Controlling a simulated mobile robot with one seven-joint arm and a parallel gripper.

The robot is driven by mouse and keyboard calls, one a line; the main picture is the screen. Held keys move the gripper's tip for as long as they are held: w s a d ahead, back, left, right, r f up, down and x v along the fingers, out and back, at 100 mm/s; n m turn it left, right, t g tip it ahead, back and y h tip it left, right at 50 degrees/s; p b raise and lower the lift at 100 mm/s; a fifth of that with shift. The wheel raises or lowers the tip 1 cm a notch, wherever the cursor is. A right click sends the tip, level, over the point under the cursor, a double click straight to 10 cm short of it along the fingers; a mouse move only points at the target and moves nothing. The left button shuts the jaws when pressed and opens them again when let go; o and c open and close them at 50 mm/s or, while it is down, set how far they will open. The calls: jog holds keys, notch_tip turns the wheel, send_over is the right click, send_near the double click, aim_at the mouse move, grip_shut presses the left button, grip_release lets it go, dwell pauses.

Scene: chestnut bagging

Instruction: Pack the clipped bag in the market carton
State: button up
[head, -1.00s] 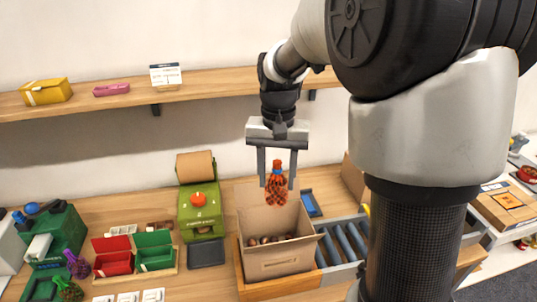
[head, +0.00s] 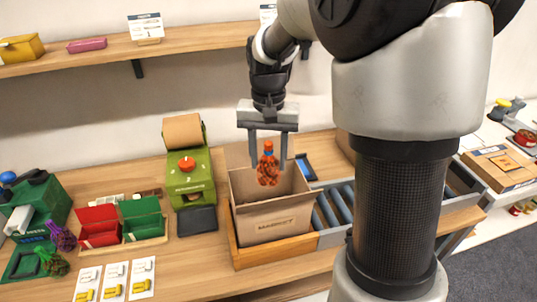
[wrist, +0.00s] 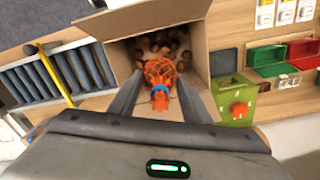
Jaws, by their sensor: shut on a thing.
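My gripper (head: 268,150) is shut on the clipped bag (head: 267,170), an orange-red net of dark chestnuts with a blue clip at its neck. The bag hangs upright above the open market carton (head: 272,222), a brown cardboard box with its flaps open. In the wrist view the bag (wrist: 160,72) is between the fingers, over the carton's opening (wrist: 190,20). Brown chestnuts (wrist: 150,45) lie inside the carton. The bag's lower end appears near the carton's rim level in the head view; whether it touches anything inside cannot be told.
The carton stands in a wooden tray (head: 275,250) beside a grey roller conveyor (head: 338,205). To its left are a green machine (head: 190,180) with a red knob, red and green bins (head: 120,225), and purple and green net bags (head: 60,238). A shelf (head: 190,40) runs behind.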

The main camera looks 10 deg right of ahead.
notch_tip(320, 180, down, 11)
jog(key=b, duration=0.7)
jog(key=shift+f, duration=0.2)
jog(key=o, duration=1.2)
notch_tip(320, 180, up, 13)
jog(key=p, duration=1)
jog(key=shift+f, duration=0.2)
jog(key=shift+r, duration=0.2)
